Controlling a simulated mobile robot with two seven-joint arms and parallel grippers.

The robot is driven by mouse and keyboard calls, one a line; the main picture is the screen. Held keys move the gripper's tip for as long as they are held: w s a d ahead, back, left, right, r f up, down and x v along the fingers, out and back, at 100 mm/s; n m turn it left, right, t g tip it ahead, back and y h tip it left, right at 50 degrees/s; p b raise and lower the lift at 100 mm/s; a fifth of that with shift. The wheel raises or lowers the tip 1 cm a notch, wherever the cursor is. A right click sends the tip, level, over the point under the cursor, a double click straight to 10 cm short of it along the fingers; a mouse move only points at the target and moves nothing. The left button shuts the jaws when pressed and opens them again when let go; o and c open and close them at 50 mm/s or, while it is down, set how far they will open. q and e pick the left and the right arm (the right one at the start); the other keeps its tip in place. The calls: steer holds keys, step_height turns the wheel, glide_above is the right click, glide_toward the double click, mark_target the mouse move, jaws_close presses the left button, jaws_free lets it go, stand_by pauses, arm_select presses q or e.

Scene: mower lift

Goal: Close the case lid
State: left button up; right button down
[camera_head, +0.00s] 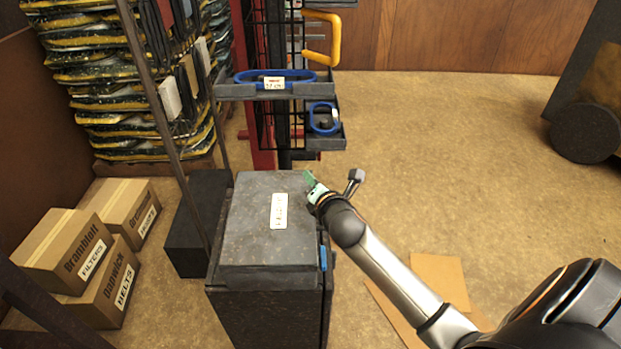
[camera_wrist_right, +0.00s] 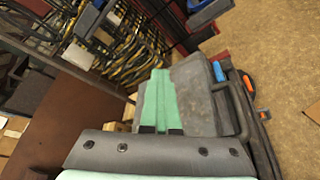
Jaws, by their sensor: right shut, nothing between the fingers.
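The dark grey case (camera_head: 268,310) stands in the middle of the head view. Its worn grey lid (camera_head: 250,225), with a pale label, lies over the top; I cannot tell whether it is fully down. A blue latch (camera_head: 323,258) shows on the case's right side. My right gripper (camera_head: 311,181) is at the lid's far right corner, its green fingers shut and empty. In the right wrist view the shut fingers (camera_wrist_right: 160,100) overlap the grey lid (camera_wrist_right: 198,95) behind them; contact is unclear. My left gripper is not in view.
Cardboard boxes (camera_head: 66,250) stand left of the case, beside a black box (camera_head: 196,225). A rack with small grey trays (camera_head: 275,91) rises behind the case. Flat cardboard (camera_head: 440,278) lies on the floor at right. The floor beyond is open up to a dark wheel (camera_head: 585,133).

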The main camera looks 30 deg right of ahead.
steer(key=c, duration=0.8)
jaws_free()
steer(key=p+v, duration=0.1)
steer(key=v, duration=1.1)
steer(key=shift+s, duration=0.2)
steer(key=shift+a+r, duration=0.1)
